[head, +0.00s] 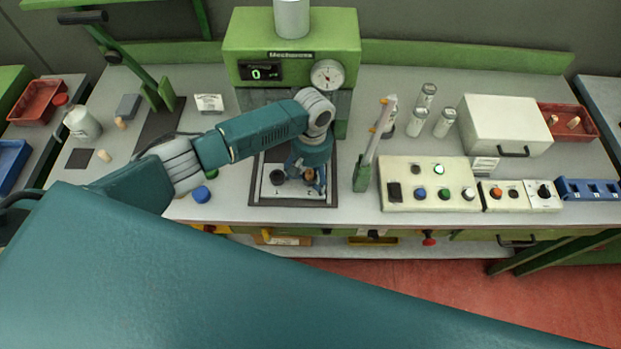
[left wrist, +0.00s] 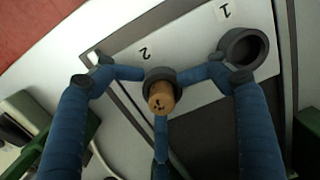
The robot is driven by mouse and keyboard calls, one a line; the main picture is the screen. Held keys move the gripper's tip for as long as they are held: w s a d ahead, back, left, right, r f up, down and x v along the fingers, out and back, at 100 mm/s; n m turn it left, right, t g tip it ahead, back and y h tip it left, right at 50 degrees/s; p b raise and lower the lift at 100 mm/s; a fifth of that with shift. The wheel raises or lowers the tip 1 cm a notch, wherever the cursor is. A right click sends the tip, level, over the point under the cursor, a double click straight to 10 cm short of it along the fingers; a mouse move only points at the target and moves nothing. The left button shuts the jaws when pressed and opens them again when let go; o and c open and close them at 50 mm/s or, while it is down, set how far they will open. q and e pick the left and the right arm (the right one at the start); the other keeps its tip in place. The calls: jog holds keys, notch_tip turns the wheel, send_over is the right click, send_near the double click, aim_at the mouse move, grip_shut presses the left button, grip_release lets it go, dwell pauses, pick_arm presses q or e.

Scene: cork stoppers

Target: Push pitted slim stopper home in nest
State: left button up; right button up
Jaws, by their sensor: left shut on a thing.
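The pitted slim stopper (left wrist: 161,98) is a short tan cork with dark pits on its end, seen end-on in the left wrist view. It stands at the dark round nest (left wrist: 153,73) beside the label 2; how deep it sits I cannot tell. My left gripper (left wrist: 163,86) has its blue fingers bent inward around the stopper and is shut on it. In the head view my left gripper (head: 312,178) points down over the plate under the green machine, partly hiding the stopper. My right gripper is not in view.
A second dark nest (left wrist: 242,48) by label 1 looks empty; it also shows in the head view (head: 277,177). The green press (head: 290,45) stands behind. A lever post (head: 375,145) and button panel (head: 428,184) stand to the right. Loose corks (head: 104,155) lie left.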

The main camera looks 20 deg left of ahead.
aim_at(311, 171)
pick_arm(q)
jog(key=shift+s+f, duration=0.1)
jog(key=shift+s, duration=0.05)
jog(key=shift+r, duration=0.2)
jog(key=r, duration=0.5)
jog(key=w+r, duration=0.1)
jog(key=r, duration=0.1)
jog(key=shift+r, duration=0.35)
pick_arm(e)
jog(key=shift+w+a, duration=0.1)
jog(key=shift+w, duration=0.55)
